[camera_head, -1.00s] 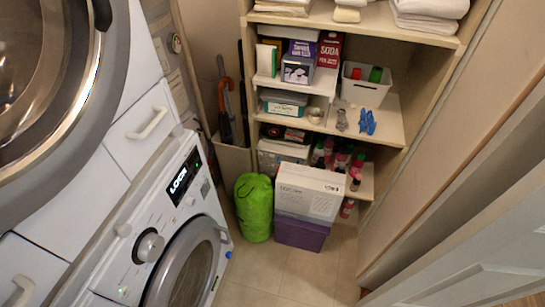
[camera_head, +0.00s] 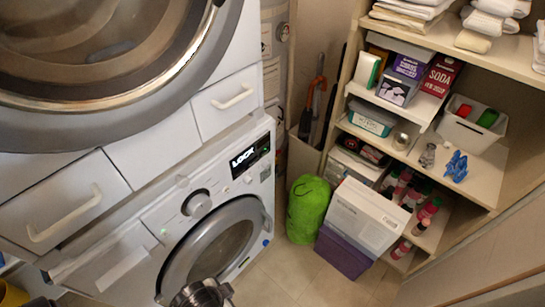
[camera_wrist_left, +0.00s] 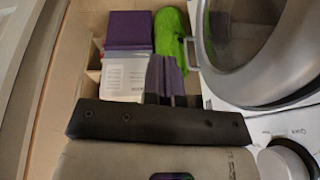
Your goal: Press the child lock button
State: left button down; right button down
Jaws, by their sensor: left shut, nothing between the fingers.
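The lower washing machine (camera_head: 150,240) has a control panel with a round knob (camera_head: 196,203) and a black display (camera_head: 250,157) reading what looks like "LOCK". Small panel marks sit near the display, but I cannot tell which is the child lock button. In the left wrist view, my left gripper (camera_wrist_left: 166,80) is shut and empty. The washer's round door (camera_wrist_left: 250,60) is to its right, and the knob (camera_wrist_left: 288,160) is at the lower right. In the head view, a metallic part of my arm shows at the bottom, before the door. My right gripper is out of view.
Shelves (camera_head: 480,175) with towels and bottles stand further right. An upper machine (camera_head: 95,70) overhangs the left. Some floor is clear.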

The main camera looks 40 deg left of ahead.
aim_at(266, 152)
pick_arm(q)
jog(key=w+a+f+m+g+y+b, duration=0.1)
jog(key=w+a+f+m+y+b, duration=0.15)
jog(key=w, duration=0.55)
jog(key=w+a+f+m+y+b, duration=0.1)
jog(key=w+a+m+y+b, duration=0.2)
jog(key=w, duration=0.5)
jog(key=w+a+f+m+g+y+b, duration=0.1)
jog(key=w+a+f+m+y, duration=0.15)
jog(key=w+y, duration=0.4)
jog(key=w+d+r+m+y+b, duration=0.1)
jog(key=w+d+r+m+y, duration=0.1)
jog(key=w+r+m, duration=0.2)
jog(key=w+d+r+m+y+b, duration=0.2)
jog(key=w+d+r+m+y, duration=0.1)
jog(key=w+r, duration=0.8)
jog(key=shift+w+d+r+m+g+y, duration=0.25)
jog(key=shift+w+d+m+g+y, duration=0.1)
jog(key=shift+w+m, duration=0.35)
jog(key=shift+w, duration=0.1)
jog(key=a+b, duration=0.1)
jog(key=a, duration=0.3)
jog(key=a+b, duration=0.1)
jog(key=a, duration=0.7)
jog(key=shift+w+a+f+b, duration=0.1)
jog(key=shift+w+a+b, duration=0.1)
jog(key=shift+w+b, duration=0.2)
jog(key=shift+a, duration=0.8)
